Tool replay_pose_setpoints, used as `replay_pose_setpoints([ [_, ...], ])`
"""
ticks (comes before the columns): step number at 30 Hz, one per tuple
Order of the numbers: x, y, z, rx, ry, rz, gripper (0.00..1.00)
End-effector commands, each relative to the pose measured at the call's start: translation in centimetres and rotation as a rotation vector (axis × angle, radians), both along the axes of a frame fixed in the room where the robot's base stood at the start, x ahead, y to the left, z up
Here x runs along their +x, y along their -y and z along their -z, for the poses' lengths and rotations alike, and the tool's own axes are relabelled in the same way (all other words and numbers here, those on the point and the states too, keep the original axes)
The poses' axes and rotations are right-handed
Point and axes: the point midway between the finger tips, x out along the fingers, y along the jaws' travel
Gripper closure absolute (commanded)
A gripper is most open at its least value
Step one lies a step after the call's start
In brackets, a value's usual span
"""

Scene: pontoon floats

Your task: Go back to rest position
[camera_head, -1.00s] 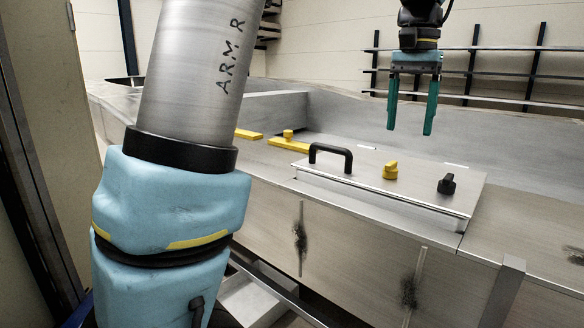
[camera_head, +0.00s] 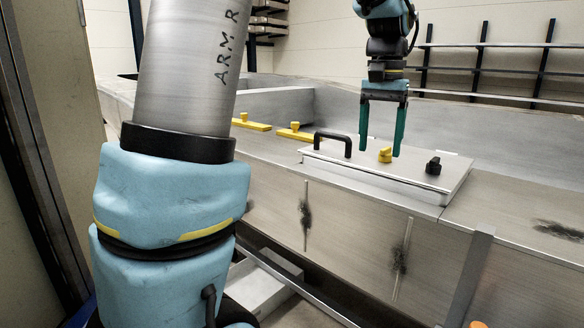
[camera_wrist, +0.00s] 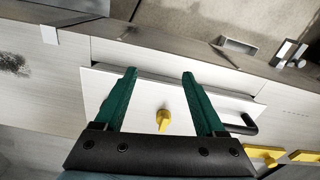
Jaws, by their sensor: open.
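My gripper (camera_head: 381,150) hangs fingers down over the metal hatch cover in the head view. Its two green fingers are apart with nothing between them. In the wrist view the fingers (camera_wrist: 160,75) frame the pale cover (camera_wrist: 95,90), with the yellow knob (camera_wrist: 163,118) seen below between them. The cover (camera_head: 405,180) lies on the pontoon deck. It carries a black handle (camera_head: 333,143), the yellow knob (camera_head: 385,155) and a black knob (camera_head: 433,166). The gap between fingertips and cover is hard to judge.
Yellow latch pieces (camera_head: 296,133) lie on the deck left of the cover. The metal pontoon side (camera_head: 350,235) has dark scorched weld marks. A rack (camera_head: 485,70) stands by the back wall. The air around my gripper looks clear.

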Motion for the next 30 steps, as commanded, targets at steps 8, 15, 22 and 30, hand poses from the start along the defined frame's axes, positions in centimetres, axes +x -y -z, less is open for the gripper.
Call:
replay_pose_setpoints([
  [8, 0.8, -8.7, 7.0, -0.015, 0.023, -0.169, 0.28],
  [15, -3.0, -19.8, 15.2, -0.033, 0.070, -0.394, 0.28],
  [22, -6.7, -24.1, 18.6, -0.038, 0.101, -0.499, 0.28],
  [30, -7.1, -24.4, 18.9, -0.039, 0.105, -0.506, 0.28],
])
